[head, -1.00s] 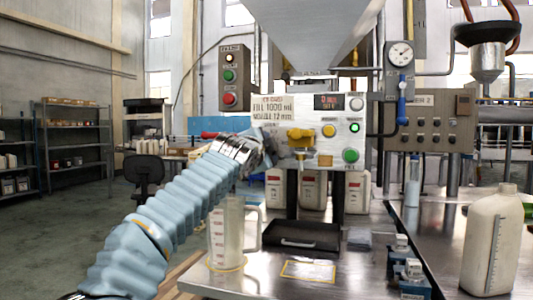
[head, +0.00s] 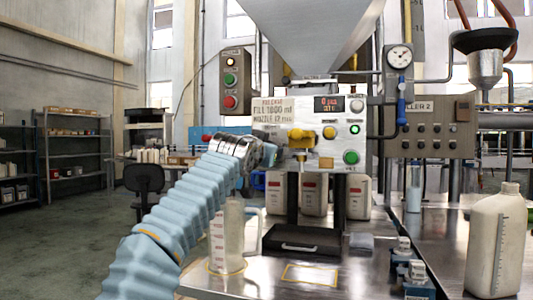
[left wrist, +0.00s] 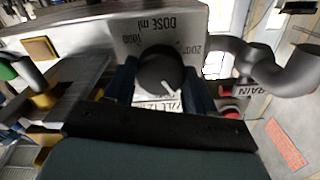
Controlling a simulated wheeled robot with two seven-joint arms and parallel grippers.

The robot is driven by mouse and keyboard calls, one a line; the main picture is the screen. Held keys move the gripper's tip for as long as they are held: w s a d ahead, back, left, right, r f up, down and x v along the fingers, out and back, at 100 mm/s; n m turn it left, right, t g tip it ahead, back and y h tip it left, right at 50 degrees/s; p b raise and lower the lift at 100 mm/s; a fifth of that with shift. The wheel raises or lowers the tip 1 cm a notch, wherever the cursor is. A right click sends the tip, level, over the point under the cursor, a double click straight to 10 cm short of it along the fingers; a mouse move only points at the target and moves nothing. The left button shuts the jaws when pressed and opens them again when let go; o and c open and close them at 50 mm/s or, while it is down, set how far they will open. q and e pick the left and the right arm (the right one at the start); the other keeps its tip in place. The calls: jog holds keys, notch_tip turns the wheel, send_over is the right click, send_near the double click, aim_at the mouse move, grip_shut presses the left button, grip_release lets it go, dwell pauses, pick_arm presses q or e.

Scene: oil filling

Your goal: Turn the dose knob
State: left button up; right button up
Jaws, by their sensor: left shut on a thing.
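The dose knob (left wrist: 160,72) is a round black knob with a white pointer line, under the lettering "DOSE ml" on the machine's panel in the left wrist view. Its pointer aims to the lower right of that picture. My left gripper (left wrist: 160,84) has its two blue fingers on either side of the knob and is shut on it. In the head view my left gripper (head: 266,154) is at the left side of the filling machine's panel (head: 325,146), and the knob is hidden there. My right gripper is not in view.
A yellow valve (head: 300,134) and lit buttons are on the panel, close to my gripper. A measuring jug (head: 227,235) stands below my left arm. A black tray (head: 302,240) and a white bottle (head: 493,240) are on the steel bench. Grey pipework (left wrist: 270,65) is beside the knob.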

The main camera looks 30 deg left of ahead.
pick_arm(q)
jog(key=shift+f+n, duration=0.15)
jog(key=shift+n, duration=1.45)
jog(key=o, duration=1)
jog(key=shift+b+v, duration=3.2)
jog(key=shift+v, duration=3.7)
